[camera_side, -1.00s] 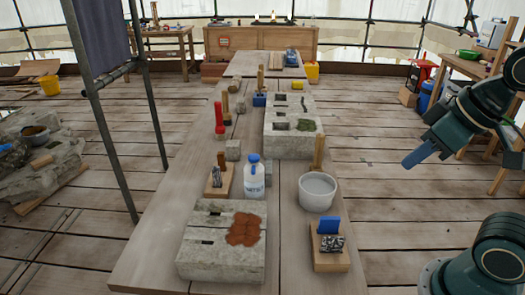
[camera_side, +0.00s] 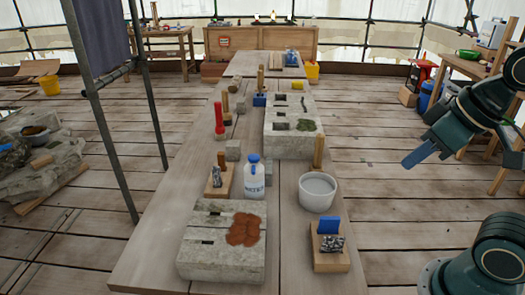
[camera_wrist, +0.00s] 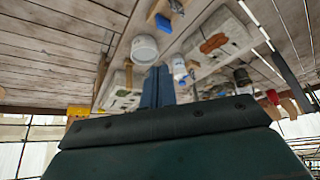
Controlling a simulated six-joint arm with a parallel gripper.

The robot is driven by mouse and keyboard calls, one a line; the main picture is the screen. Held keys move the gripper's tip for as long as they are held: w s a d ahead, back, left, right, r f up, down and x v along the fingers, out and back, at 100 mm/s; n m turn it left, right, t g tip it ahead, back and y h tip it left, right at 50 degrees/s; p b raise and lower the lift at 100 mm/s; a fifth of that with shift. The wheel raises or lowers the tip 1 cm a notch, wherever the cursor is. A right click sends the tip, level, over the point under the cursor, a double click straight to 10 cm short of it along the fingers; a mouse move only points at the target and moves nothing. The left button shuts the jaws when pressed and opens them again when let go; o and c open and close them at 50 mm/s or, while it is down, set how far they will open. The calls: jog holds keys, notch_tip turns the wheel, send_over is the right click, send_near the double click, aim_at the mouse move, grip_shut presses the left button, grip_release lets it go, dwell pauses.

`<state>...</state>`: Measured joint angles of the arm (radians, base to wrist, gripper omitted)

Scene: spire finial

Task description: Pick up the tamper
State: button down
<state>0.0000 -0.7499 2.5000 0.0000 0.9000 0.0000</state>
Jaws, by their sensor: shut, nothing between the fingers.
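Several tools with upright handles stand on the long wooden table, and I cannot tell for sure which is the tamper. A wooden handle with a blue base (camera_side: 260,90) stands towards the far end. A wooden-handled tool (camera_side: 226,106) and a red tool (camera_side: 219,120) stand on the left side. Another wooden handle (camera_side: 319,152) rises behind the white bucket (camera_side: 317,193). My gripper (camera_side: 406,163) is shut and empty, in the air right of the table, apart from everything. Its blue fingers (camera_wrist: 158,70) show in the wrist view.
A stone block with a reddish patch (camera_side: 205,262), a water bottle (camera_side: 254,180) and a wooden block with a blue piece (camera_side: 330,255) occupy the near table. A longer slotted stone (camera_side: 283,145) lies beyond. A scaffold pole (camera_side: 113,135) stands left of the table.

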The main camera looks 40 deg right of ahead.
jog(key=c, duration=1.1)
grip_release()
jog(key=shift+o, duration=0.2)
jog(key=shift+w+r, duration=0.1)
jog(key=w+d+r+m+g, duration=0.2)
jog(key=w+d+m, duration=0.25)
jog(key=w, duration=0.45)
jog(key=w+d+r+m+g, duration=0.1)
jog(key=w+d+r+m, duration=0.15)
jog(key=w+m, duration=0.45)
jog(key=w+d+f+m+g, duration=0.1)
jog(key=w+d+f+m, duration=0.2)
jog(key=w+d+f, duration=0.2)
jog(key=w+d+f+m+g, duration=0.1)
jog(key=w+d+f+m, duration=0.2)
jog(key=w, duration=0.8)
jog(key=d+f, duration=0.2)
jog(key=d, duration=0.2)
jog(key=shift+g, duration=0.3)
